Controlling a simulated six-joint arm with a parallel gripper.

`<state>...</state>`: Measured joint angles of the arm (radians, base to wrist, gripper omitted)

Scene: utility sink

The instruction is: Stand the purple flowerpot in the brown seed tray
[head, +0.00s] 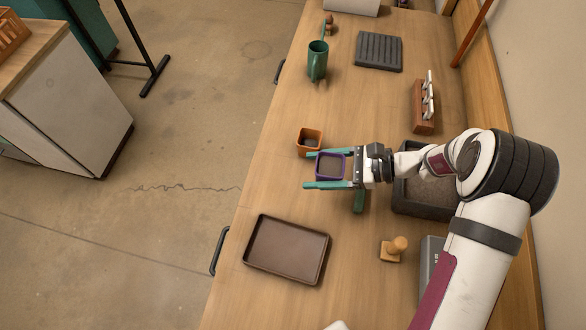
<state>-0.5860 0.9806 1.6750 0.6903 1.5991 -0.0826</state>
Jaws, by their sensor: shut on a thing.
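The purple flowerpot (331,154) is a small square pot with a dark inside, near the middle of the head view. My gripper (311,170) reaches in from the right, its two teal fingers along opposite sides of the pot, shut on it. The pot looks upright; I cannot tell how far it is above the bench. The brown seed tray (286,249) is a shallow, low-rimmed rectangle lying empty on the bench, below the pot in the picture and a little left.
An orange pot (309,137) stands close by the upper finger. A dark basin (408,205) lies under my arm. A wooden knobbed block (394,249) stands right of the tray. Bench between pot and tray looks clear.

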